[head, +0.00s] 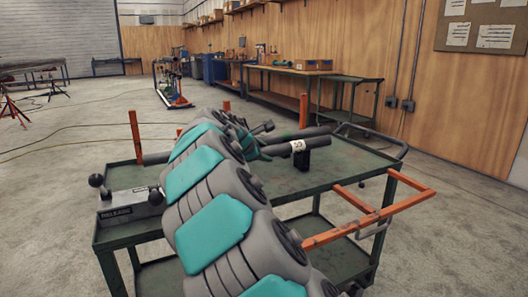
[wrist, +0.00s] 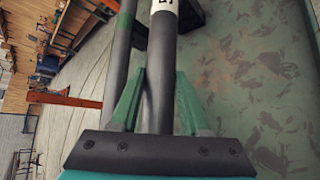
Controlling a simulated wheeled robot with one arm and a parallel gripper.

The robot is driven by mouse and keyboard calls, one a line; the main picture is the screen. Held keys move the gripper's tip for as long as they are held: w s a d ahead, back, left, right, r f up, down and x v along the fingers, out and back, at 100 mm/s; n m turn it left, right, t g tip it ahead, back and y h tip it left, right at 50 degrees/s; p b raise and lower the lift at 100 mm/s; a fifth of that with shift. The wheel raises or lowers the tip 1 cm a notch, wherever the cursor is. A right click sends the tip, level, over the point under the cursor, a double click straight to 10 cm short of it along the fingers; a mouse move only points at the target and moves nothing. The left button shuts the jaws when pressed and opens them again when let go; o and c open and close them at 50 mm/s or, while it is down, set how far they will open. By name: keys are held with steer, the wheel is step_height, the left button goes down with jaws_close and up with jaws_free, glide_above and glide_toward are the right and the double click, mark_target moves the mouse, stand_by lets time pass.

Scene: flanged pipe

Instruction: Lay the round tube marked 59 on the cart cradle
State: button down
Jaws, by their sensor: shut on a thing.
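The round grey tube marked 59 (head: 280,150) lies roughly level over the cart top, its white label near its right end. It also shows in the wrist view (wrist: 161,60), running up between my fingers, with part of the label at the top edge. My gripper (wrist: 161,78) is shut on this tube, one green finger on each side. In the head view my arm hides most of the grip. A black cradle block (head: 318,160) stands on the cart under the labelled end. I cannot tell whether the tube touches it.
A second grey tube (wrist: 117,70) runs alongside at left in the wrist view. The green cart (head: 345,165) carries orange posts (head: 135,137), an orange side frame (head: 380,215) and a RELEASE box (head: 128,205). A workbench (head: 290,72) stands behind; the floor at left is open.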

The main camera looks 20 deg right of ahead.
steer(key=shift+f, duration=0.3)
steer(key=shift+c, duration=1.5)
jaws_free()
steer(key=v, duration=0.7)
steer(key=shift+s+a+r, duration=0.15)
steer(key=shift+s+a, duration=0.1)
steer(key=shift+a, duration=0.05)
